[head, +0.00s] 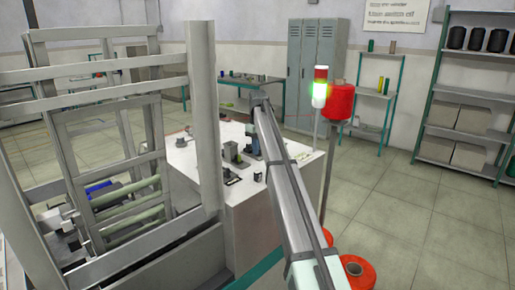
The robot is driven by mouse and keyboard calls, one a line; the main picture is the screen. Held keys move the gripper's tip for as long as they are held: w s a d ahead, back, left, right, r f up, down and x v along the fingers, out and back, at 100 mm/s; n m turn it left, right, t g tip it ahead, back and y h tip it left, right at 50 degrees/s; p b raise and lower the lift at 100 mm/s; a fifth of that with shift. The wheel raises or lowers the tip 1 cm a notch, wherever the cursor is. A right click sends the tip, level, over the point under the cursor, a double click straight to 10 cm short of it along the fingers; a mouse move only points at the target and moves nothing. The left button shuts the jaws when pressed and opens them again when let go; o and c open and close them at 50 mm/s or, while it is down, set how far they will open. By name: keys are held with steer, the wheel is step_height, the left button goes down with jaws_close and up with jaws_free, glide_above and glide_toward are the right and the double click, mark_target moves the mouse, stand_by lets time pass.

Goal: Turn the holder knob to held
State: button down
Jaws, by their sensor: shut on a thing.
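A white bench (195,165) stands at the middle of the head view. A small winding unit of grey and dark parts (232,152) sits on it, with dark blocks beside it. The holder knob cannot be made out at this size. My long grey arm (292,205) reaches from the lower right up to the bench and covers part of its right side. I cannot make out my gripper; the end of my arm is hidden behind its own links near the winding unit. What my gripper touches does not show.
A tall grey frame (205,110) with rollers fills the left. Another red spool (356,270) is at the bottom. Shelves (460,90) stand right; open floor lies before them.

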stand_by(0.4)
steer(key=c, duration=1.4)
jaws_free()
steer(key=shift+c, duration=0.2)
step_height(320, 180, up, 14)
steer(key=shift+f, duration=0.1)
